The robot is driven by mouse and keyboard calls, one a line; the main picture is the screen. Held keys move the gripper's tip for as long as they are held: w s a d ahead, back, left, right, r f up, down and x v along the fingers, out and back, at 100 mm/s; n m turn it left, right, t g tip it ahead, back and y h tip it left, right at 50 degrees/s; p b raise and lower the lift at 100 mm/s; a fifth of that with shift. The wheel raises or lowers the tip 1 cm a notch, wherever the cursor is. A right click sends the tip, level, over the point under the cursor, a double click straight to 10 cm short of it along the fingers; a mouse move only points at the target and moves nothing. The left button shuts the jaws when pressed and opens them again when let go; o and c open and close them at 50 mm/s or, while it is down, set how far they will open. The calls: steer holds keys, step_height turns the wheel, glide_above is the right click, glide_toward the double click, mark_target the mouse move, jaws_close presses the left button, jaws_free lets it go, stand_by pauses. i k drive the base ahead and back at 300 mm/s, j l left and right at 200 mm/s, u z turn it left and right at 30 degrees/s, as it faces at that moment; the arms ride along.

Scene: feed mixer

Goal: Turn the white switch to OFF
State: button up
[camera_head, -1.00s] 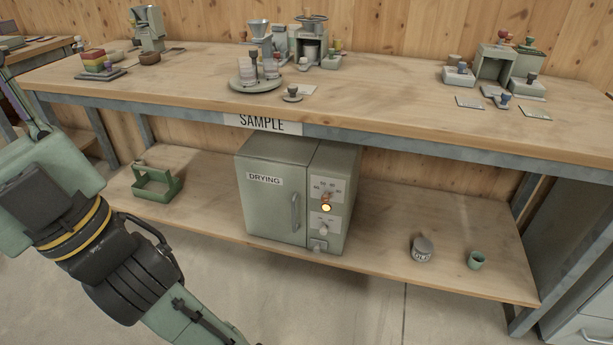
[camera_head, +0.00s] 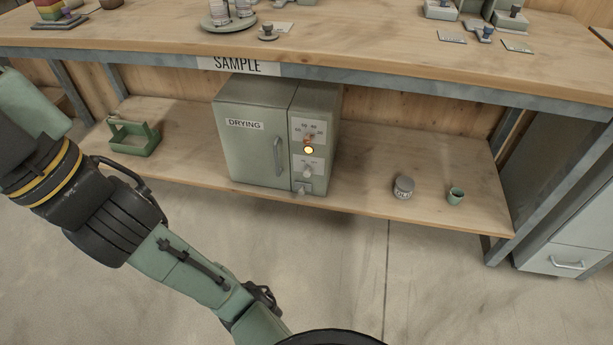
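The drying oven (camera_head: 252,150), a grey-green box labelled DRYING, stands on the lower shelf under the bench, its door shut. Its right-hand panel has an orange knob (camera_head: 308,138) at a dial, a lit amber lamp (camera_head: 309,150) and, below, a whitish switch knob (camera_head: 309,171) on a pale plate. Another small pale control (camera_head: 303,187) sits at the bottom of the panel. The markings are too small to read, so I cannot tell the switch's position. My arm crosses the lower left, apart from the oven. My gripper is not in view.
The lower shelf (camera_head: 360,170) is clear just right of the oven. A lidded jar (camera_head: 403,187) and green cup (camera_head: 455,195) stand farther right; a green carrier (camera_head: 134,138) stands left. The bench top (camera_head: 370,50) overhangs the oven. The floor in front is open.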

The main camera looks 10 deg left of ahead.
mark_target(306, 174)
steer(key=i+l+u, duration=0.15)
steer(key=u, duration=0.25)
steer(key=i+l+u, duration=0.1)
steer(key=u, duration=0.25)
steer(key=i+l+u, duration=0.1)
steer(key=l+u, duration=0.3)
steer(key=j, duration=0.1)
